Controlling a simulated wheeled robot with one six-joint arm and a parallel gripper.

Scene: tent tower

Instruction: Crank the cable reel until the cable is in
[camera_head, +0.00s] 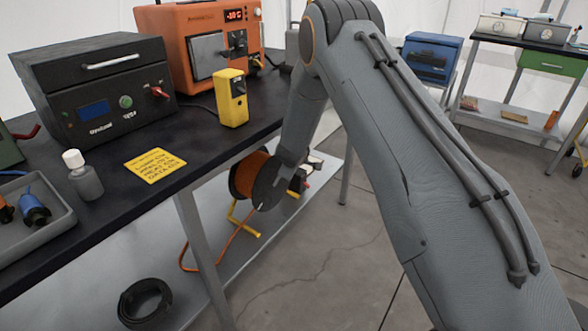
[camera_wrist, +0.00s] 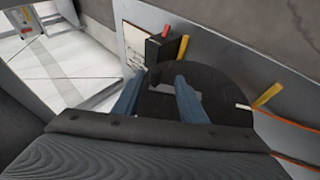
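In the wrist view the black disc (camera_wrist: 222,84) fills the middle, with orange cable (camera_wrist: 285,122) leading off to the right. My gripper (camera_wrist: 160,78) has two blue fingers standing apart in front of the disc. A small dark piece, perhaps the crank handle, shows between them; I cannot tell contact. In the head view my arm's end is beside the reel, fingers unclear.
The black workbench (camera_head: 110,205) at left carries a black power unit (camera_head: 95,90), an orange unit (camera_head: 205,45), a yellow meter (camera_head: 231,98) and a bottle (camera_head: 83,175). A black coil (camera_head: 146,303) lies on the lower shelf. The floor (camera_head: 335,270) right of the bench is clear.

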